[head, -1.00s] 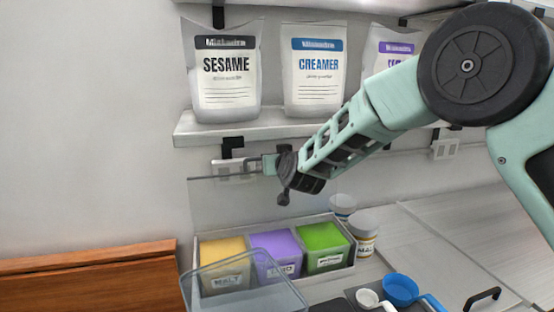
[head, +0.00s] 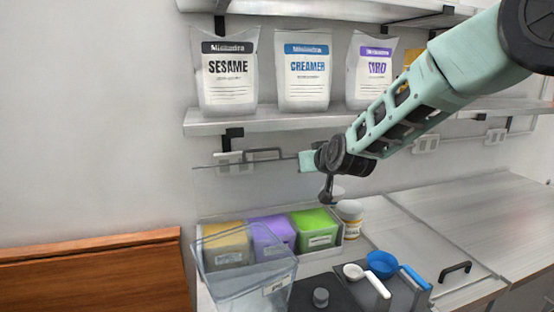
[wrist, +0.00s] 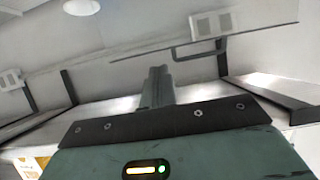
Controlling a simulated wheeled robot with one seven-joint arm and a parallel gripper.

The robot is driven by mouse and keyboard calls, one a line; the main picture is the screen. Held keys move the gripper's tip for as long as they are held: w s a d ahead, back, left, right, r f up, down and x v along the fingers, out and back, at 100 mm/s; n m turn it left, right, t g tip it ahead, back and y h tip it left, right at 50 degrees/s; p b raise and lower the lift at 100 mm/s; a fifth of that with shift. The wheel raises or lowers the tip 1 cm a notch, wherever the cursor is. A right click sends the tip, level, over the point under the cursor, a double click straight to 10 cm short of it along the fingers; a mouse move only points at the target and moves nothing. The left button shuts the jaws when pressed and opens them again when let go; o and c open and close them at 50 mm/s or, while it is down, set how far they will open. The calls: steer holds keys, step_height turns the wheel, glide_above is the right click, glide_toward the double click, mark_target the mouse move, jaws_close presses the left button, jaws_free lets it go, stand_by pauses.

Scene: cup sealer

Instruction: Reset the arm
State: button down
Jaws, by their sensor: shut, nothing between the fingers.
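My gripper (wrist: 158,75) is shut and empty, its two dark fingers together in the wrist view. In the head view, my wrist's pale green end (head: 309,161) is in the air below the wall shelf, above the topping containers and apart from them. A clear panel with a dark handle (head: 265,150) stands upright behind the containers, left of my wrist. The handle also shows beyond my fingers in the wrist view (wrist: 198,52).
The shelf (head: 270,122) holds sesame, creamer and taro bags. Below are yellow, purple (head: 271,238) and green containers, a clear bin (head: 240,275), a white jar (head: 350,218), a blue scoop (head: 382,263) and a white scoop (head: 370,278). The counter (head: 465,210) at right is mostly clear.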

steer(key=s+d+f+m+g+h, duration=0.1)
steer(key=s+d+f+g, duration=0.2)
steer(key=s+d, duration=0.65)
steer(key=s+d+f+m+g+h, duration=0.1)
steer(key=s+d+f+g, duration=0.4)
steer(key=s, duration=0.8)
steer(key=s+d+f+m+g+h, duration=0.1)
steer(key=s+d+f+g+h, duration=0.1)
steer(key=s+d, duration=0.8)
steer(key=s+a+f+n+g+b, duration=0.1)
steer(key=s+a+f+n+b, duration=0.1)
steer(key=s+a, duration=0.5)
steer(key=s+a+f+n+g+y+b, duration=0.1)
steer(key=s+a+f+n+b, duration=0.1)
steer(key=s+a+n+b, duration=0.2)
steer(key=s+a+n, duration=0.1)
steer(key=s+a, duration=0.2)
steer(key=a, duration=0.5)
steer(key=shift+f+n+g, duration=0.3)
